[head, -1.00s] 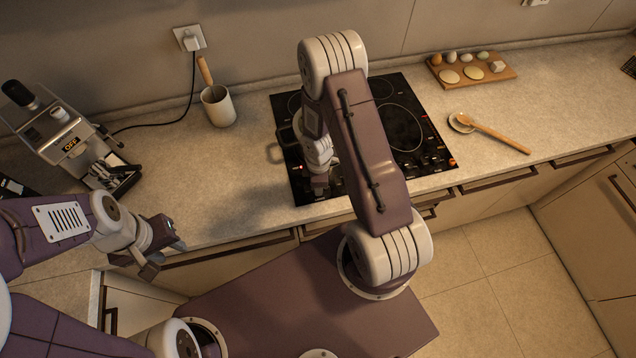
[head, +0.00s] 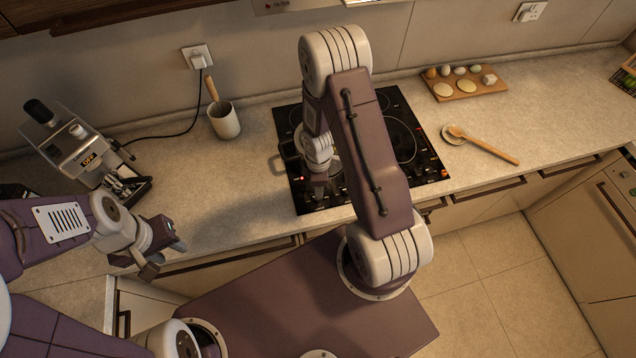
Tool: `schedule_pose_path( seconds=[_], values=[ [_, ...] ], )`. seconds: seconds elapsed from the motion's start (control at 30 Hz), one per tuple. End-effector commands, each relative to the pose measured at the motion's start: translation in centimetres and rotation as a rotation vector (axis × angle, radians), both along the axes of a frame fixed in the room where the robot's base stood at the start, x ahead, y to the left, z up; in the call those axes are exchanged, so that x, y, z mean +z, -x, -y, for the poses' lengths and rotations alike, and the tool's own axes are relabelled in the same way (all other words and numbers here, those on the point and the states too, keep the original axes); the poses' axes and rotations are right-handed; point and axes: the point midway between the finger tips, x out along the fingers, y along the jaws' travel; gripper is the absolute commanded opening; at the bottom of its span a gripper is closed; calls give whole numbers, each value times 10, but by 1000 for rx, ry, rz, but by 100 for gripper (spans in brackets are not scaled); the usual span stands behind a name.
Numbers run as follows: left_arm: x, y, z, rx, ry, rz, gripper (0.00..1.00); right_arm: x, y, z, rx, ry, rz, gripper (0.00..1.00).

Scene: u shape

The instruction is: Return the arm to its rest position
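My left gripper (head: 168,258) hangs at the lower left, just off the counter's front edge. Its two fingers look spread apart with nothing between them. My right arm reaches up and over from the base. My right gripper (head: 318,190) is above the near left part of the black cooktop (head: 428,160). Its fingertips are too small and dark to tell whether it is open or shut. A dark pot handle (head: 284,152) shows left of that gripper; the rest of the pot is mostly hidden by my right arm.
A coffee machine (head: 80,148) stands left on the counter (head: 215,175). A mug (head: 224,121) with a wooden tool is by the wall. A wooden spoon (head: 488,148) and a board (head: 490,88) with eggs lie right. The counter between mug and cooktop is clear.

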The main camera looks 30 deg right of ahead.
Motion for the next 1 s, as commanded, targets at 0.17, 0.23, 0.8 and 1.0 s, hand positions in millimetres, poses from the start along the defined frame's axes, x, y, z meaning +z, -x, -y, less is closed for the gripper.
schedule_pose_path(
  seconds=[0.17,0.23,0.8,1.0],
  values=[
    [1,0,0,0,0,0,36,3,0,0,-1,0,0,51],
    [1,0,0,0,0,0,36,2,0,0,-1,0,0,51],
    [-81,0,0,0,0,-1,36,-5,-48,-15,41,16,192,51],
    [-146,0,0,0,0,-1,36,17,-25,-35,-236,-41,284,51]
  ],
)
